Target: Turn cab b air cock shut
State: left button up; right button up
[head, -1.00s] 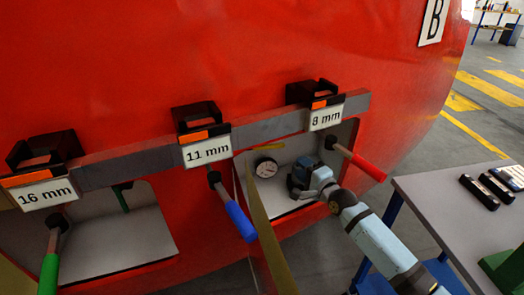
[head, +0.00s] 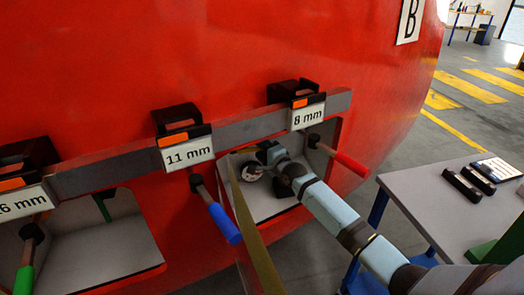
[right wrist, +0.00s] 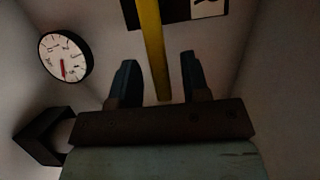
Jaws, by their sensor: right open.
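The air cock's yellow handle (right wrist: 151,45) shows in the right wrist view as a straight bar running down from the top edge. My right gripper (right wrist: 159,78) is open, with one dark finger on each side of the bar, and neither finger visibly touches it. In the head view my right gripper (head: 268,152) is inside the open recess in the red nosecone (head: 300,45), below the 8 mm sign, and its arm hides much of the recess. The handle is mostly hidden there. My left gripper is not in view.
A round gauge (head: 252,172) is beside my right gripper, also in the right wrist view (right wrist: 66,57). Red-handled (head: 340,156) and blue-handled (head: 222,220) tools hang close by. An open door edge (head: 258,240) stands left of the recess. A table (head: 420,205) stands right.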

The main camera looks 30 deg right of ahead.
jog(key=shift+c, duration=0.4)
grip_shut()
jog(key=shift+f, duration=0.15)
